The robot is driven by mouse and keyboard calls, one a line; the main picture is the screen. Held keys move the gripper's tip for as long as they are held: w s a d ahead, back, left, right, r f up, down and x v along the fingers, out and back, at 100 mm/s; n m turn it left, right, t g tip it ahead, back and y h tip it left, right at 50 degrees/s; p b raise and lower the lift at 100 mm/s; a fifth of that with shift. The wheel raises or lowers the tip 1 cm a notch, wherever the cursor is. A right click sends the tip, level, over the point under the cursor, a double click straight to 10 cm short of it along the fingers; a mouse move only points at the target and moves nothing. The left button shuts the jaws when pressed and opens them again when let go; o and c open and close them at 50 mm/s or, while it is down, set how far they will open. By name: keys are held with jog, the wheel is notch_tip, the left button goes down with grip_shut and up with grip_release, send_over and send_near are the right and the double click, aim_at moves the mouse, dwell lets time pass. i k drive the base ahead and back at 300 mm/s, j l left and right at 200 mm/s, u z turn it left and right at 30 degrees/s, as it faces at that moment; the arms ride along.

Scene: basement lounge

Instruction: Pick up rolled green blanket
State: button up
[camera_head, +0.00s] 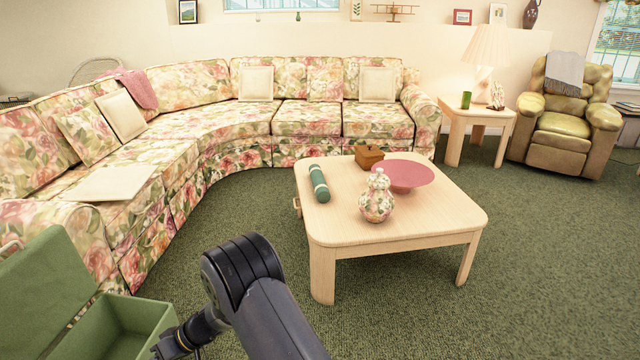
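A rolled green cylinder, which looks like the rolled green blanket (319,184), lies on the left side of the pale wooden coffee table (430,217). It has lighter bands near its ends. My dark arm comes in from the bottom of the picture and bends down to the left, well short of the table. My gripper is not visible; the end of the arm runs down out of clear sight near the open green box.
On the table stand a floral jar (376,199), a pink bowl (405,175) and a small brown box (369,156). A floral sectional sofa (215,120) curves behind. An open green box (125,325) is at the lower left. Green carpet (540,260) is clear at right.

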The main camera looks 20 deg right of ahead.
aim_at(321, 190)
jog(key=i+z, duration=0.45)
jog(key=i+j+z, duration=0.65)
jog(key=i+z, duration=0.2)
jog(key=i+j+z, duration=0.55)
jog(key=j+z, duration=0.3)
jog(key=j, duration=0.2)
jog(key=i+j+z, duration=0.15)
jog(key=j+z, duration=0.25)
jog(key=j, duration=0.25)
